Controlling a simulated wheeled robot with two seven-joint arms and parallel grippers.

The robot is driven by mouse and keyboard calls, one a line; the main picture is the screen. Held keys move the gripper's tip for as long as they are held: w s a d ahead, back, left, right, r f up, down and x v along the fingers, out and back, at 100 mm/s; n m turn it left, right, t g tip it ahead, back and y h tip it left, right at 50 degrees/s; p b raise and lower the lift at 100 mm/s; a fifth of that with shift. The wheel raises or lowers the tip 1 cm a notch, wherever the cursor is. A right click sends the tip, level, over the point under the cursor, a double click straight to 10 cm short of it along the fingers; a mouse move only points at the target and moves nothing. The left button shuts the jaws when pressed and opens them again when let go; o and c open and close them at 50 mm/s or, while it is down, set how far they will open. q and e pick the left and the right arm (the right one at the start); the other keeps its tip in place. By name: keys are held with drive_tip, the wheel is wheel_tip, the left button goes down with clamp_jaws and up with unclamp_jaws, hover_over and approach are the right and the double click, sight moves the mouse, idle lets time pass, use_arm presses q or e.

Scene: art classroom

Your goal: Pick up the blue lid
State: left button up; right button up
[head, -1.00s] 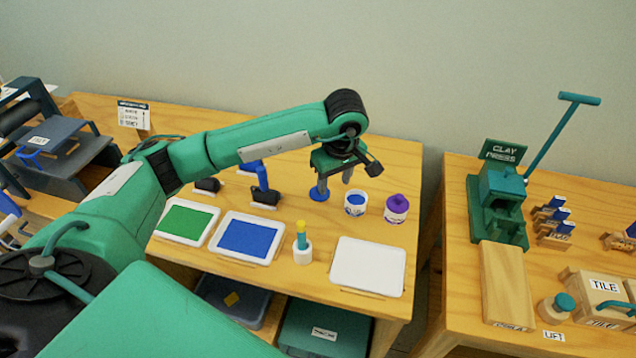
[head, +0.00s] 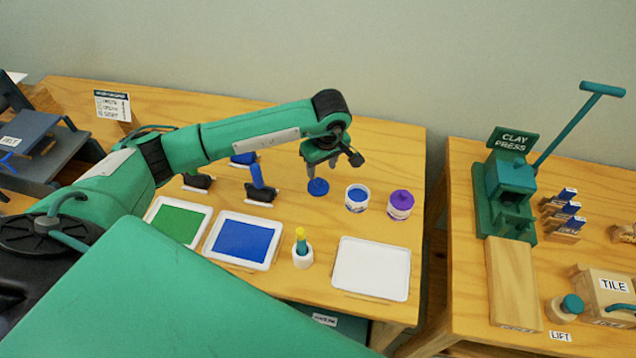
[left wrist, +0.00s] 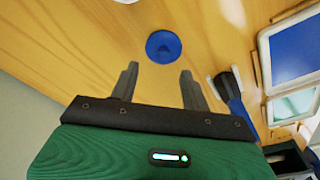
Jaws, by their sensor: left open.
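The blue lid (head: 318,187) is a small round disc lying on the wooden table, left of an open jar of blue paint (head: 357,198). In the left wrist view the lid (left wrist: 163,46) lies flat, beyond the fingertips and roughly in line with the gap between them. My left gripper (head: 322,172) is open and empty, pointing down close to the lid. In the left wrist view its two fingers (left wrist: 160,68) stand apart with bare table between them. I cannot tell the exact height of the fingertips above the lid. My right gripper is not in view.
A purple-lidded jar (head: 400,204) stands right of the blue jar. A blue-handled roller (head: 259,183) lies left of the lid.

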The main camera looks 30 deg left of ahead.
sight(318, 180)
use_arm(q)
drive_tip(key=f, duration=0.1)
drive_tip(key=f+p, duration=0.1)
drive_tip(key=f, duration=0.1)
drive_tip(key=f+p, duration=0.1)
drive_tip(key=f, duration=0.1)
drive_tip(key=shift+a, duration=0.4)
drive_tip(key=shift+f, duration=0.25)
clamp_jaws()
